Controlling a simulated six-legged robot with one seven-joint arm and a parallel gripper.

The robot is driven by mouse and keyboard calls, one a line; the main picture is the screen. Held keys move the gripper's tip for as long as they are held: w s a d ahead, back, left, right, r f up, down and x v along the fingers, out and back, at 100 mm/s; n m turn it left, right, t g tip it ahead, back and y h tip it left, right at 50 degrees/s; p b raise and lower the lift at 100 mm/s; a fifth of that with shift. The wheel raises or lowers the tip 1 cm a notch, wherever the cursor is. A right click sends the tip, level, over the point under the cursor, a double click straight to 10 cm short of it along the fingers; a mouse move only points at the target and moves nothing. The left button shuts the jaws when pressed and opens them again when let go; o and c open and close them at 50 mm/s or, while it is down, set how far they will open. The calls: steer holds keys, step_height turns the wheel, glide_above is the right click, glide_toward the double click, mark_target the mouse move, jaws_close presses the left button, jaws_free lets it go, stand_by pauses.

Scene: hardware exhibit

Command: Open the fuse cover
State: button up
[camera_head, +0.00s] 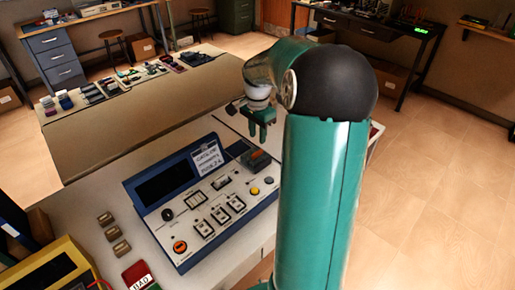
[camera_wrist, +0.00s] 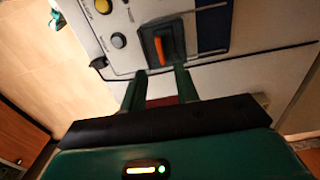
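A blue-framed console (camera_head: 147,208) with a pale panel lies on the white table. At its right end is a small dark housing (camera_head: 256,160) with an orange part, which looks like the fuse cover; no label on it can be read. In the wrist view this dark housing (camera_wrist: 146,40) shows its orange strip (camera_wrist: 160,50) standing in the middle. My gripper (camera_wrist: 160,70) is open and empty, its two green fingers apart just short of the housing. In the head view my gripper (camera_head: 262,125) hangs above and behind the console's right end.
Yellow and grey knobs (camera_wrist: 119,40) sit near the housing. Small brown blocks (camera_head: 113,234), a red-and-green box (camera_head: 138,277) and a yellow device (camera_head: 55,272) lie to the left. Behind is a brown surface (camera_head: 140,115) with small items.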

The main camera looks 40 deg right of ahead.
mark_target(257, 152)
step_height(257, 152, down, 7)
steer(key=shift+f, duration=0.15)
jaws_close()
steer(key=shift+w, duration=0.1)
